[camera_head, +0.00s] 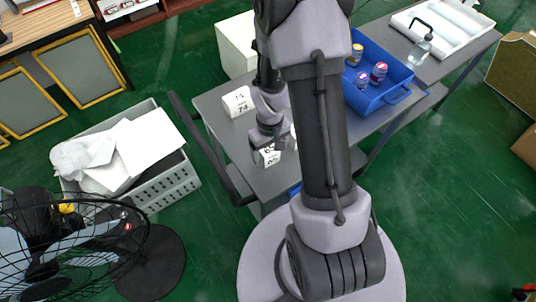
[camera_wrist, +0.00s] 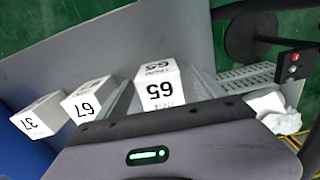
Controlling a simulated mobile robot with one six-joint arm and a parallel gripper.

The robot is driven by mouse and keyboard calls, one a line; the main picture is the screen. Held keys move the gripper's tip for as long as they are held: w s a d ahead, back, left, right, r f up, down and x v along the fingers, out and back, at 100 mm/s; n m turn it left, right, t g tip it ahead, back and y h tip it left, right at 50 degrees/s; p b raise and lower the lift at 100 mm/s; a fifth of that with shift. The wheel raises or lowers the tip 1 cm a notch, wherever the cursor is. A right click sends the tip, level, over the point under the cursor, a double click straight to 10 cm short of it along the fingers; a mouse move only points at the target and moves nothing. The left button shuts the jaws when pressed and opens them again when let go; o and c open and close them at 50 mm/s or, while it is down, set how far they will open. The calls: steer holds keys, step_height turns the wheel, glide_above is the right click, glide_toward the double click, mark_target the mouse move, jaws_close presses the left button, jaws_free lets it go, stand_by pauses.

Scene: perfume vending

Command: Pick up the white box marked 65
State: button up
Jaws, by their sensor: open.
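The white box marked 65 (camera_wrist: 160,88) shows upside down in the wrist view, with the number on two faces. It stands between the two grey fingers of my gripper (camera_wrist: 160,95), which is open. I cannot tell whether the fingers touch it. In the head view my gripper (camera_head: 266,142) is low over the front part of the grey table, and a small white box (camera_head: 270,158) shows at its fingertips. Its lower part and the far finger are partly hidden by my arm.
White boxes marked 67 (camera_wrist: 88,100) and 37 (camera_wrist: 40,116) stand left of it in the wrist view. A blue bin (camera_head: 395,96) with jars stands right. A grey crate (camera_head: 178,186) is on the floor left.

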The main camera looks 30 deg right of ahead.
step_height(320, 180, down, 2)
steer(key=shift+f, duration=0.25)
steer(key=shift+r, duration=0.15)
steer(key=shift+c, duration=1.1)
steer(key=c, duration=1.3)
